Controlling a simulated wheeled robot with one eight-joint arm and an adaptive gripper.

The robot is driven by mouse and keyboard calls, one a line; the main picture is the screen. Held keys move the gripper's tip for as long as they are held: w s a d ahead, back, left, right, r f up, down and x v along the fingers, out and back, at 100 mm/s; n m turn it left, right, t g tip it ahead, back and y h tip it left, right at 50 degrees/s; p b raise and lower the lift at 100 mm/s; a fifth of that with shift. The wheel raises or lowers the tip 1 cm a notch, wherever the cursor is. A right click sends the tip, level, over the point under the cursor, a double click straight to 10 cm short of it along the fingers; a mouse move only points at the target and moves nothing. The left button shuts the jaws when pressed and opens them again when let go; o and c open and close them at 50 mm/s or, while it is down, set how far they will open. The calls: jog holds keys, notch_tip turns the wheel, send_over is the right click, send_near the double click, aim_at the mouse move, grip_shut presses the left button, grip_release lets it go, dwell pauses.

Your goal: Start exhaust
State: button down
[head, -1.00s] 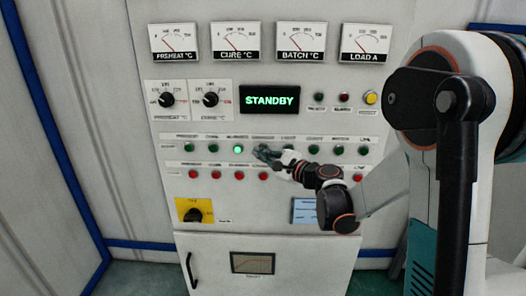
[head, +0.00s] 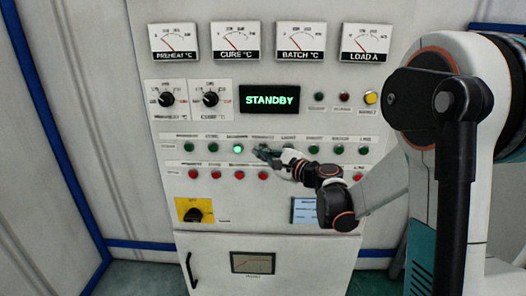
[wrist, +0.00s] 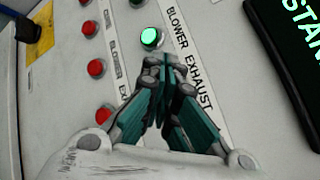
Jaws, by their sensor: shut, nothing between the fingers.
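The control panel (head: 230,215) has a row of green buttons above a row of red ones. My gripper (head: 260,151) is shut and empty at the fourth place in the green row, under the EXHAUST label (wrist: 193,82). The fingers (wrist: 161,82) cover the green exhaust button there, so I cannot see it or tell whether they touch it. The third green button, blower (head: 238,149), is lit, and it also shows in the wrist view (wrist: 150,38). The red exhaust button (head: 263,174) sits below my gripper.
The display (head: 269,100) reads STANDBY. Two dark knobs (head: 211,99), a yellow button (head: 371,97) and several gauges (head: 300,42) are higher up. A black knob on a yellow plate (head: 194,213) is lower left. My arm comes in from the right.

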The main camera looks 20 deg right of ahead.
jog(key=shift+w, duration=0.2)
jog(key=shift+w+d, duration=0.2)
jog(key=shift+w, duration=0.25)
dwell(0.8)
jog(key=shift+s+a+b, duration=0.25)
jog(key=shift+s+b, duration=0.05)
jog(key=shift+s, duration=0.55)
jog(key=shift+s+a, duration=0.25)
jog(key=shift+s, duration=0.55)
jog(key=shift+s+a, duration=0.3)
jog(key=shift+s, duration=0.45)
jog(key=shift+s+a, duration=0.25)
jog(key=shift+s, duration=0.55)
